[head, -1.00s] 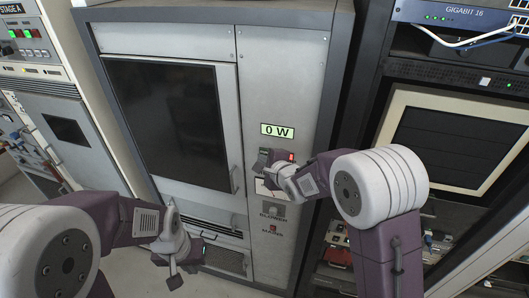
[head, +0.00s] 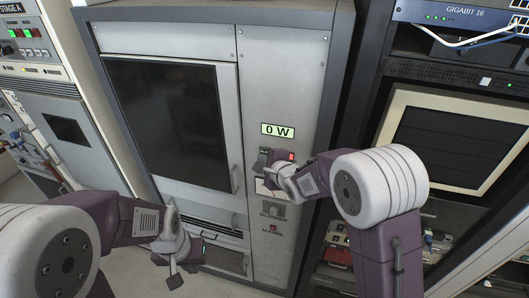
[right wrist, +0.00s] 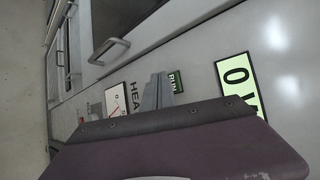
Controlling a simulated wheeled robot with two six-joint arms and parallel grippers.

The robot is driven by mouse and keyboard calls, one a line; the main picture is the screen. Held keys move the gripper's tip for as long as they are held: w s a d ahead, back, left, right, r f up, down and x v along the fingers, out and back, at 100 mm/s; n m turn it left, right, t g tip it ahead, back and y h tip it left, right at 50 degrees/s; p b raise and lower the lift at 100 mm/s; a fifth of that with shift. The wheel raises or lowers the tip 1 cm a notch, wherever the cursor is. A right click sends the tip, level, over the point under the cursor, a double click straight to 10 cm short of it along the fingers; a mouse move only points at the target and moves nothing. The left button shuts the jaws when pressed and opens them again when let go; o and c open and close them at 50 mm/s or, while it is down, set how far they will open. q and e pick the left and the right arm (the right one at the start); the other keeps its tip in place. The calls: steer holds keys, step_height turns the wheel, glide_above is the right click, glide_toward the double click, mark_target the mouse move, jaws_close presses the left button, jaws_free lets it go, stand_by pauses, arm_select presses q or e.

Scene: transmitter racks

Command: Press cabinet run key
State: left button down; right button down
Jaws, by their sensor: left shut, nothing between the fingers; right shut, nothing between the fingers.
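The cabinet (head: 285,75) is a grey rack with a lit green "0 W" display (head: 277,131). The green RUN key (right wrist: 175,81) shows beside my right gripper's fingers in the right wrist view; in the head view the key (head: 264,150) is small and dark green, just above the gripper. My right gripper (head: 265,164) is shut and empty, close to the panel; its fingers also show in the right wrist view (right wrist: 157,92). I cannot tell whether they touch the key. My left gripper (head: 173,278) is shut and empty, low in front of the cabinet.
A red key (head: 291,156) sits right of the RUN key. A meter (right wrist: 117,103) is partly hidden by my right gripper. BLOWER (head: 273,211) and MAINS (head: 274,228) controls are below. The cabinet door handle (head: 236,180) is to the left; an equipment rack (head: 375,100) stands right.

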steer(key=shift+w, duration=0.1)
stand_by(0.7)
steer(key=shift+w+d, duration=0.15)
steer(key=shift+w, duration=0.15)
steer(key=shift+w+d+p, duration=0.1)
steer(key=shift+w+p, duration=0.2)
steer(key=shift+p, duration=0.1)
stand_by(0.8)
steer(key=shift+s, duration=0.1)
steer(key=shift+s+a+b, duration=0.25)
steer(key=shift+s+b, duration=0.05)
steer(key=shift+s, duration=0.3)
steer(key=s, duration=0.1)
steer(key=s+a+b, duration=0.1)
steer(key=s, duration=0.1)
steer(key=s+b, duration=0.1)
steer(key=shift+s+a, duration=0.25)
steer(key=shift+s, duration=0.15)
